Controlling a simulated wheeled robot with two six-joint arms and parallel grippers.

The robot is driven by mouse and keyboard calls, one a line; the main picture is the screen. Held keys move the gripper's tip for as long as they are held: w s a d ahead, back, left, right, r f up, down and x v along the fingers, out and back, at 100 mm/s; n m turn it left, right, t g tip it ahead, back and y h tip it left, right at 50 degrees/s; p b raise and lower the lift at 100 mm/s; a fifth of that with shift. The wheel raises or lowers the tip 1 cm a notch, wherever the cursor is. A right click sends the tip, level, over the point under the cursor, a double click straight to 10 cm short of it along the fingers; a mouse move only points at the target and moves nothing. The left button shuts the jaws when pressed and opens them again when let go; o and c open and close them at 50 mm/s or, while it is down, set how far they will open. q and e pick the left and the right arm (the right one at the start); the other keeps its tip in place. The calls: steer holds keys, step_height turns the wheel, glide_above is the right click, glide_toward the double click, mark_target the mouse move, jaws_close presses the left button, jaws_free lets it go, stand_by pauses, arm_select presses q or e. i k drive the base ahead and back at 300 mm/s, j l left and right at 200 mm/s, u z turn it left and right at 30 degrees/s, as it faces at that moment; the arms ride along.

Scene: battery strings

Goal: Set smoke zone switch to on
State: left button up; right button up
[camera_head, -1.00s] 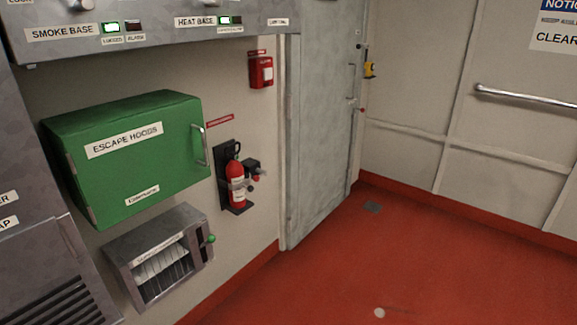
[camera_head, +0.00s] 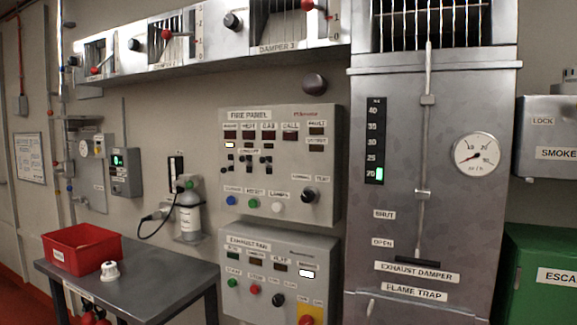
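The grey fire panel (camera_head: 328,150) is on the wall near the middle of the view. A row of small indicator windows runs along its top, with the leftmost label apparently reading smoke. Below them are small black toggle switches, the leftmost (camera_head: 230,157) under the smoke window (camera_head: 230,135). These switches are too small to tell their positions surely. Below are a blue, a green and a white button and a black knob (camera_head: 308,196). Neither of my grippers is in view.
An exhaust fan panel (camera_head: 329,262) hangs just below. The grey flame trap cabinet (camera_head: 460,225) stands to the right. A table (camera_head: 150,285) with a red bin (camera_head: 82,248) is at the lower left. A damper shelf (camera_head: 210,62) juts out above.

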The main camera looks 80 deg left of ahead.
mark_target(230, 162)
steer(key=u, duration=2.45)
